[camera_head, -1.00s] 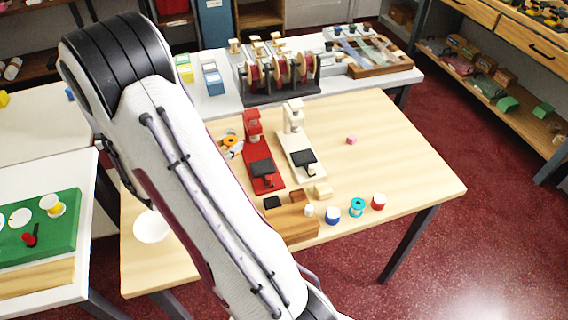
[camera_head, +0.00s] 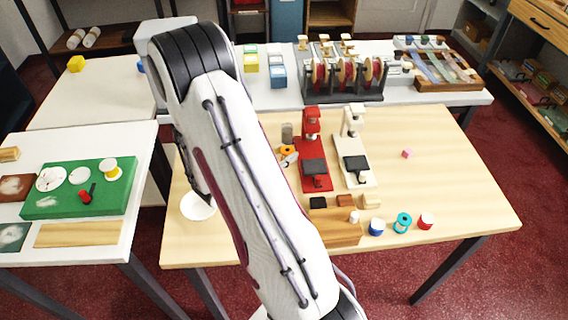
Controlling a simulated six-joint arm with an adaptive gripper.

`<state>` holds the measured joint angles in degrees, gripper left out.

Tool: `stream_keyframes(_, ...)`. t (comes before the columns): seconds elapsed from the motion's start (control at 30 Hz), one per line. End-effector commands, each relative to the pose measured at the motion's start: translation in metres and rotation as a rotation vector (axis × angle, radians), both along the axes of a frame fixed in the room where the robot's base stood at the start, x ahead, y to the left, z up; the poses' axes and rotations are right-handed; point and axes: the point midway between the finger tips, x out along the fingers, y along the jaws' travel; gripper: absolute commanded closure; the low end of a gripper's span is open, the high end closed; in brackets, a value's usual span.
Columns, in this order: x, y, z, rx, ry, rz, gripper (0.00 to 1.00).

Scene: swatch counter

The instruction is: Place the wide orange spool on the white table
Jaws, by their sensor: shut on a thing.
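My arm fills the middle of the view, and my gripper is hidden behind it, along with anything in it. I cannot make out a wide orange spool for certain. A small orange thing (camera_head: 288,150) lies on the wooden table beside the red press, too small to identify. A white table (camera_head: 125,225) stands at the left with a green mat (camera_head: 62,206) on it. The mat bears white discs, a yellow-and-white spool (camera_head: 110,169) and a red piece (camera_head: 85,197).
The wooden table (camera_head: 450,190) carries a red press (camera_head: 312,150), a cream press (camera_head: 353,145), and blue, teal and red spools (camera_head: 426,221) near its front edge. A white bowl (camera_head: 197,206) sits at its left. Another pale table (camera_head: 95,105), behind left, is mostly clear.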

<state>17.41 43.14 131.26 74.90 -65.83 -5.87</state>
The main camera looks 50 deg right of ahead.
Motion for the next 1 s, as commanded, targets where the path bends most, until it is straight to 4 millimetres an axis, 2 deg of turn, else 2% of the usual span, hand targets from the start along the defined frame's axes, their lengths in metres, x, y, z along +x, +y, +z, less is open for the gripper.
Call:
stream_keyframes(0.47, 0.0, 0.0, -0.004, 0.0, 0.0, 0.0, 0.88)
stream_keyframes(0.83, 0.0, 0.0, -0.034, -0.001, 0.001, 0.0, 0.88)
stream_keyframes(1.0, 0.0, 0.0, -0.041, -0.001, 0.0, 0.0, 0.88)
